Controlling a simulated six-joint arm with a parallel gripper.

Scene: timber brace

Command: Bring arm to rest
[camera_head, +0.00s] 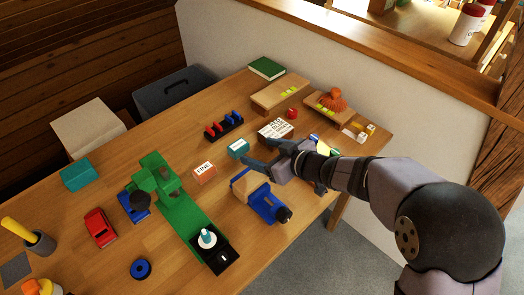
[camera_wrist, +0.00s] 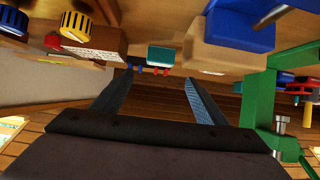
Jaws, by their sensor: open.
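My gripper (camera_head: 258,155) is open and empty. It is held above the wooden table (camera_head: 150,240), near its right side, with the arm reaching in from the right. In the wrist view its two fingers (camera_wrist: 160,85) are spread apart with nothing between them. A blue tool with a pale wooden block (camera_head: 262,200) lies below the gripper in the head view. A green machine (camera_head: 180,208) stands left of it. An orange block marked FINE (camera_head: 204,172) and a teal block (camera_head: 238,148) lie to the left of the fingers.
A printed white block (camera_head: 275,130), a rack of red and blue pieces (camera_head: 223,127), and wooden boards (camera_head: 280,93) lie toward the back. A red toy car (camera_head: 100,228) and blue ring (camera_head: 141,268) are at the left. A low wall (camera_head: 300,55) runs behind the table.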

